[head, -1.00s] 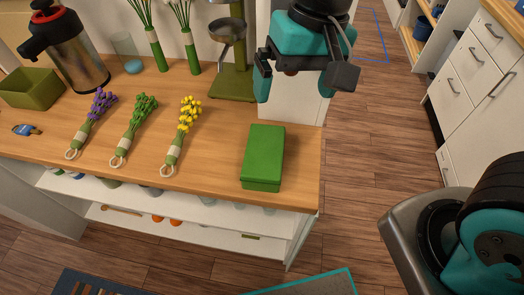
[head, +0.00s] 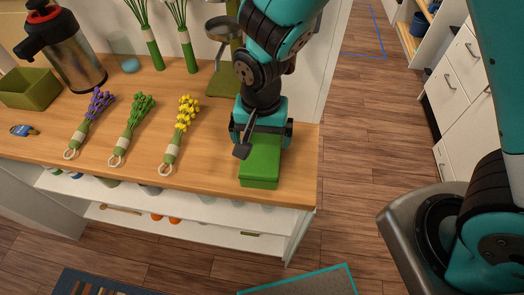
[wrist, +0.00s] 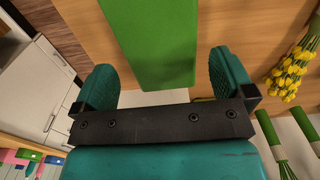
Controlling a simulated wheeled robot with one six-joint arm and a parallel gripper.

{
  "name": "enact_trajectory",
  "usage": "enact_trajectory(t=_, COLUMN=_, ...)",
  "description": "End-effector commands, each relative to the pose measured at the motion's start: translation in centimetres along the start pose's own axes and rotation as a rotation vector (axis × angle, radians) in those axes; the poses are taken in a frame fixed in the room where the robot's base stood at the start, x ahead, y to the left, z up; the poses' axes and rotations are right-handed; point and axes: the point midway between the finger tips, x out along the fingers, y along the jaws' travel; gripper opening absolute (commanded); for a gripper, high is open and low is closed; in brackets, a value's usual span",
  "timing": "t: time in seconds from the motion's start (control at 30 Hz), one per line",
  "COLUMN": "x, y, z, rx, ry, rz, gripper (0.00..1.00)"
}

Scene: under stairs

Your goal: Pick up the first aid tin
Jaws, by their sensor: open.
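The first aid tin is a green oblong box (head: 259,172) lying flat on the wooden counter near its right front corner. In the wrist view the green tin (wrist: 152,40) lies ahead of the fingers, in line with the gap between them. My gripper (head: 262,145) is over the far part of the tin in the head view and hides that part. In the wrist view my gripper (wrist: 160,78) is open, with one teal finger to each side of the tin's line and nothing held. How high the fingers are above the counter is hard to tell.
Yellow flowers (head: 180,133), a green bunch (head: 133,130) and a purple bunch (head: 91,123) lie left of the tin. A green stand (head: 222,83) is behind, partly hidden. A flask (head: 68,52) and green box (head: 30,88) stand far left. The counter's right edge is close.

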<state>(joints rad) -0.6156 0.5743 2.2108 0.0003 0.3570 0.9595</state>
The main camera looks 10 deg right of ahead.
Motion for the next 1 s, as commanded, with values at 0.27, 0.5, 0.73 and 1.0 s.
enact_trajectory(t=0.27, x=2.9, y=0.2, z=-0.3, rx=0.001, ry=-0.003, rz=0.004, gripper=1.00)
enact_trajectory(t=0.5, x=5.2, y=0.1, z=-0.3, rx=0.000, ry=0.000, rz=0.000, gripper=1.00)
enact_trajectory(t=0.73, x=5.2, y=0.1, z=-0.3, rx=0.000, ry=0.000, rz=-0.001, gripper=0.95)
enact_trajectory(t=1.0, x=5.2, y=0.1, z=-0.3, rx=0.000, ry=0.001, rz=-0.002, gripper=0.53)
